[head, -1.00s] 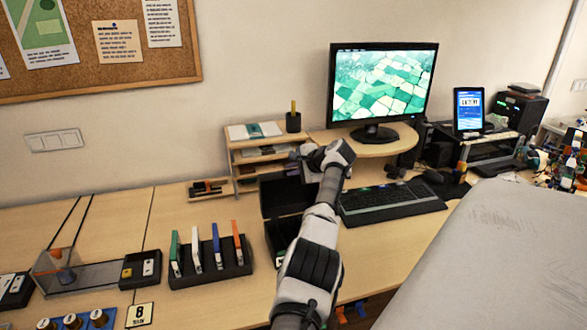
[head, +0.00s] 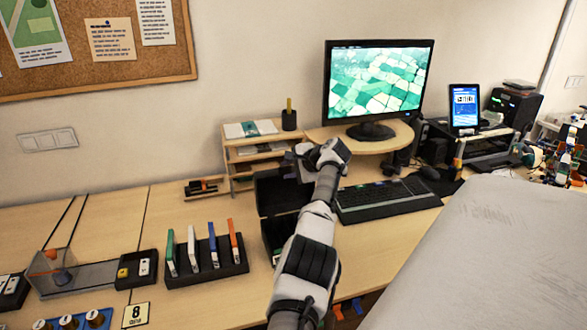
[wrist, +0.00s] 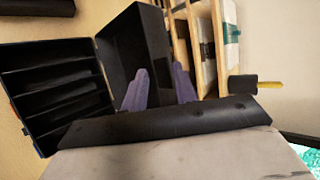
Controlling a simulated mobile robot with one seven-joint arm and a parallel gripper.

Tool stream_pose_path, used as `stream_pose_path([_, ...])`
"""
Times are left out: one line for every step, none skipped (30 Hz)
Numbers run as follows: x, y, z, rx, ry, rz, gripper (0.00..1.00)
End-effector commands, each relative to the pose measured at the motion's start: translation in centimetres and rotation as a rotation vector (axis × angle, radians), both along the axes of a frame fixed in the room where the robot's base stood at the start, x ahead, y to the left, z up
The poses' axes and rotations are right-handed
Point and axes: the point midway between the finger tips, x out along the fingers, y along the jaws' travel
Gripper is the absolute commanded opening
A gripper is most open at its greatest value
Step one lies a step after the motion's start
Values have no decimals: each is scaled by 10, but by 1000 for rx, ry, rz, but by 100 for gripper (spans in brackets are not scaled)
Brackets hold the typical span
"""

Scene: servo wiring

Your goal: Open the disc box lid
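The disc box (wrist: 55,92) is a black case with several slots inside, at the left of the wrist view. Its lid (wrist: 128,42) stands raised at the hinge side, so the box is open. In the head view the lid (head: 272,190) stands up behind the box, and my arm hides part of the box. Whether a finger touches the lid I cannot tell.
A wooden shelf (head: 238,155) with papers and a pen cup (head: 289,118) stands close behind the lid. A keyboard (head: 385,200) and monitor (head: 378,85) are to the right. A black rack (head: 205,270) with coloured cases stands left of the box.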

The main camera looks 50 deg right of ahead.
Motion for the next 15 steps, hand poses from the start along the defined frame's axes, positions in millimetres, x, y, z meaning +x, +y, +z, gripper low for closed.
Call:
stream_pose_path([-1, 0, 0, 0, -1, 0, 28])
stream_pose_path([-1, 0, 1, -1, -2, 0, 28])
stream_pose_path([-2, 0, 2, 0, -2, 0, 28])
stream_pose_path([-4, -1, 3, -1, -2, 0, 28])
stream_pose_path([-5, -1, 4, -1, -3, 0, 28])
stream_pose_path([-7, -1, 6, -2, -3, -1, 28])
stream_pose_path([-9, -1, 7, -2, -4, 0, 28])
stream_pose_path([-11, -1, 8, -3, -3, -1, 28])
stream_pose_path([-15, -1, 10, -3, -3, -1, 28])
stream_pose_path([-17, 0, 12, -4, -4, -2, 28])
stream_pose_path([-20, 0, 13, -3, -3, -1, 28])
stream_pose_path([-23, 1, 15, -4, -3, -1, 28])
stream_pose_path([-28, 0, 18, -4, -3, -1, 28])
stream_pose_path([-33, 0, 21, -4, -5, -3, 28])
stream_pose_path([-38, 1, 25, -4, -5, -3, 28])
